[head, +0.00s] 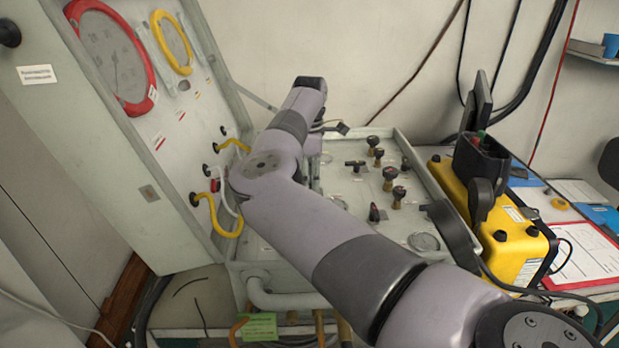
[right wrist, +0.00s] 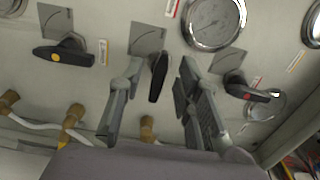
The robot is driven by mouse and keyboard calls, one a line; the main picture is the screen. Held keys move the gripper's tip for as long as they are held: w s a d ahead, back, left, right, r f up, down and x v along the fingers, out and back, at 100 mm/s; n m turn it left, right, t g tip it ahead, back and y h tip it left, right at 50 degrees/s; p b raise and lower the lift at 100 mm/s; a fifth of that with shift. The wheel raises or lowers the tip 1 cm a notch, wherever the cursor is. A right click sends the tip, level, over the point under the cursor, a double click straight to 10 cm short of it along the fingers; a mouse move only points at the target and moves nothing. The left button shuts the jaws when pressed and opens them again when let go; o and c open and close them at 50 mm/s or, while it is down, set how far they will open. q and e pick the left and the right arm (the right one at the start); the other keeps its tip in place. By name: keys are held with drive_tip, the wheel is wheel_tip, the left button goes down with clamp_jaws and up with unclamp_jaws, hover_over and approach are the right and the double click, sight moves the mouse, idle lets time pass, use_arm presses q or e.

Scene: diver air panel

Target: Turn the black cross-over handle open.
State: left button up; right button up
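My right gripper (right wrist: 161,68) is open in the right wrist view, with one finger on each side of a black handle (right wrist: 157,76). The handle points nearly along the fingers, and a gap shows on each side of it. A second black handle with a yellow dot (right wrist: 62,54) lies to the left, turned crosswise. A third black handle with a red mark (right wrist: 250,92) is to the right. I cannot read which label says cross-over. In the head view my right arm covers part of the panel (head: 345,178) and hides most of the gripper. My left gripper is not in view.
A round gauge (right wrist: 214,22) sits just above the right finger. Brass fittings (right wrist: 72,117) and white hoses are at lower left. In the head view several black knobs stand on the panel, and a yellow case (head: 500,235) stands to its right.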

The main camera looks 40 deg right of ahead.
clamp_jaws()
idle(0.3)
